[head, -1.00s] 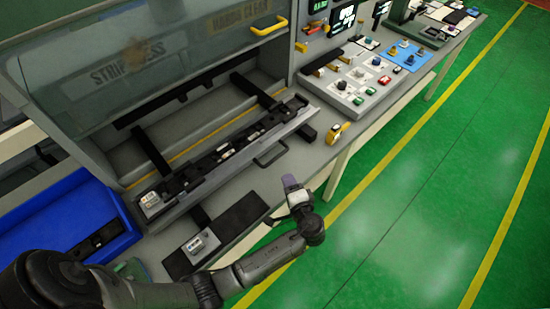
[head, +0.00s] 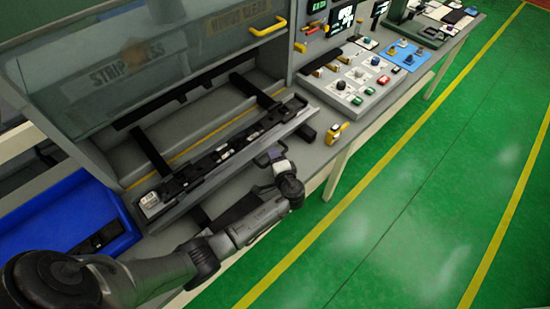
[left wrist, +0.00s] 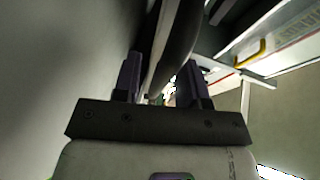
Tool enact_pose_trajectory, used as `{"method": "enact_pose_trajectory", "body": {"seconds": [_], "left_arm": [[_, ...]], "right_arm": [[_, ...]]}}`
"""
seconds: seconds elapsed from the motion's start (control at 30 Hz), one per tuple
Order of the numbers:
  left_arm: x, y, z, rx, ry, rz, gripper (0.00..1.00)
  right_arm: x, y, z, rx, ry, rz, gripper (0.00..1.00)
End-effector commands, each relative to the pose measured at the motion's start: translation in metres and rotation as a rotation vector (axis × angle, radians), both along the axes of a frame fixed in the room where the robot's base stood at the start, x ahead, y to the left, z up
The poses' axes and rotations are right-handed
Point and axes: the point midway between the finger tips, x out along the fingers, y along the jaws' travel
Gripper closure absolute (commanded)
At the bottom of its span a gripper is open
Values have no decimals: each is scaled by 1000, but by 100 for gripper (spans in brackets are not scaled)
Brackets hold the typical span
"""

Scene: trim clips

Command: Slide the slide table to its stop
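The slide table (head: 222,172) is a long grey tray with a black fixture and small parts on it. It lies diagonally in front of the machine opening in the head view. My left gripper (head: 268,156) is at its front edge, where the black handle is, and covers most of that handle. In the left wrist view the two fingers (left wrist: 162,82) stand apart, with a dark curved bar (left wrist: 183,45), seemingly the handle, between or just beyond them. Contact cannot be told. My right gripper is in neither view.
A blue bin (head: 70,225) stands at the left. A yellow-and-black device (head: 336,133) sits on the bench right of the slide table. A button panel (head: 360,85) is beyond it. The raised guard with a yellow handle (head: 268,27) is above. Green floor is clear at right.

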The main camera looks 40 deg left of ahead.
Motion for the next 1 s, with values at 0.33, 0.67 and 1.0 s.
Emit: {"method": "enact_pose_trajectory", "body": {"seconds": [0.33,0.67,1.0], "left_arm": [[0,0,0,0,0,0,72],[0,0,0,0,0,0,100],[0,1,0,0,1,0,100]], "right_arm": [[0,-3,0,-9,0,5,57],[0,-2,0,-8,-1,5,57],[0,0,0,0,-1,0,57]]}}
